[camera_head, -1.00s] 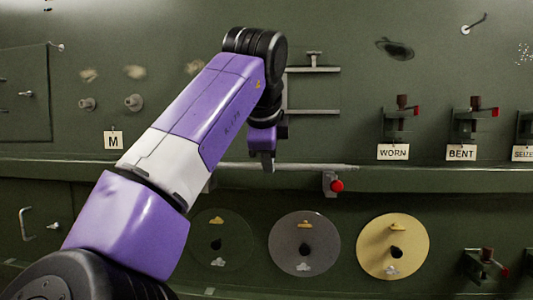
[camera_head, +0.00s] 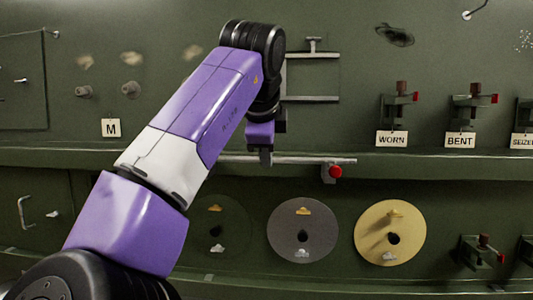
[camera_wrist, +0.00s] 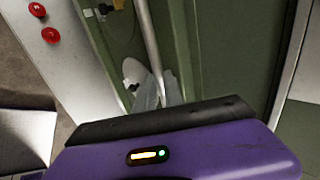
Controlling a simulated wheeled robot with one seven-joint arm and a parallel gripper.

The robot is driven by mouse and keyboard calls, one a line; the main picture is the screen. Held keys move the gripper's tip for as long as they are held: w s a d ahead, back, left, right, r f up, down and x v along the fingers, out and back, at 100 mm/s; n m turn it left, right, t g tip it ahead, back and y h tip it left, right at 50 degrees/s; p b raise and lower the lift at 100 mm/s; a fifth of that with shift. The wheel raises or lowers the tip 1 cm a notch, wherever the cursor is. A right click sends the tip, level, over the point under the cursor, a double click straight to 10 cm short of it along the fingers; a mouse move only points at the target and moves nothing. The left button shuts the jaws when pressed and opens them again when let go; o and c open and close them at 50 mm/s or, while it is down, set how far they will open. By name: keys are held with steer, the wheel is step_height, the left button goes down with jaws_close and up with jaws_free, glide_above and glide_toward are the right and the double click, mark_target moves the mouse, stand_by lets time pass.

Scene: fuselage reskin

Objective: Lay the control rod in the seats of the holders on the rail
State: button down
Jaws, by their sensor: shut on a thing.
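The control rod (camera_head: 310,160) is a thin grey bar, held nearly level along the rail (camera_head: 430,162) in the head view. My gripper (camera_head: 266,158) is shut on it, left of its right end. One holder (camera_head: 328,171) with a red knob sits under the rod near that end. The rod overlaps the holder's top; I cannot tell whether it touches the seat. My arm hides the rod's left part and anything behind it. In the wrist view the rod (camera_wrist: 149,40) runs up from between the pale fingertips (camera_wrist: 158,92).
Several clamps with red handles stand above the rail at right, over tags such as WORN (camera_head: 392,140) and BENT (camera_head: 460,140). Three round discs, one yellow (camera_head: 372,240), are below the rail. Two red round knobs (camera_wrist: 50,35) show in the wrist view. The rail right of the holder is clear.

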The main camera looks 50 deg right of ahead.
steer(key=shift+f+b, duration=0.35)
steer(key=shift+f, duration=0.8)
stand_by(0.9)
steer(key=c, duration=1.4)
jaws_free()
steer(key=shift+o, duration=0.2)
steer(key=b+v, duration=0.1)
steer(key=v, duration=0.6)
steer(key=shift+s+a+r, duration=0.15)
steer(key=shift+a+r, duration=0.05)
steer(key=shift+r, duration=0.05)
